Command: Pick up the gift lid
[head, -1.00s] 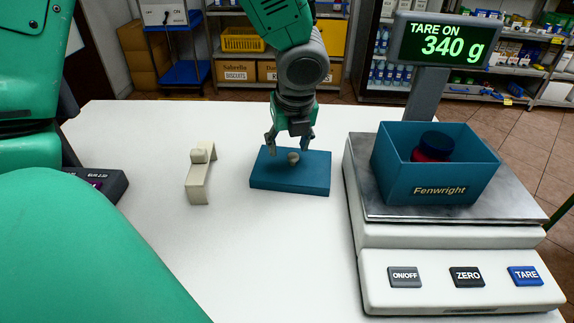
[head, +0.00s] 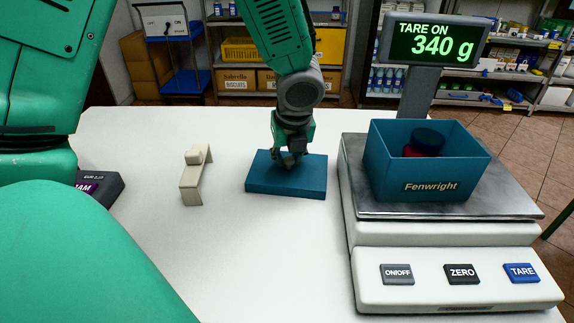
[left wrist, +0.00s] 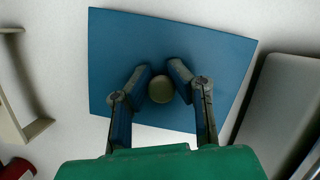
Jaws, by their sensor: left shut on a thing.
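The gift lid (head: 302,179) is a flat dark-blue slab with a small round knob, lying on the white table left of the scale. In the left wrist view the lid (left wrist: 205,50) fills the middle, with its greyish knob (left wrist: 161,90) between the fingers. My left gripper (head: 289,161) points down over the lid and is shut on the knob. The fingers hide most of the knob in the head view. The matching blue gift box (head: 430,187), marked "Fenwright", stands open on the scale pan with a dark-topped red item (head: 427,142) inside. My right gripper is not in view.
The scale (head: 455,235) stands close to the right of the lid; its display (head: 436,40) reads "TARE ON 340 g". A cream bracket-like object (head: 194,176) stands left of the lid. The table in front of the lid is clear. Shelves stand behind.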

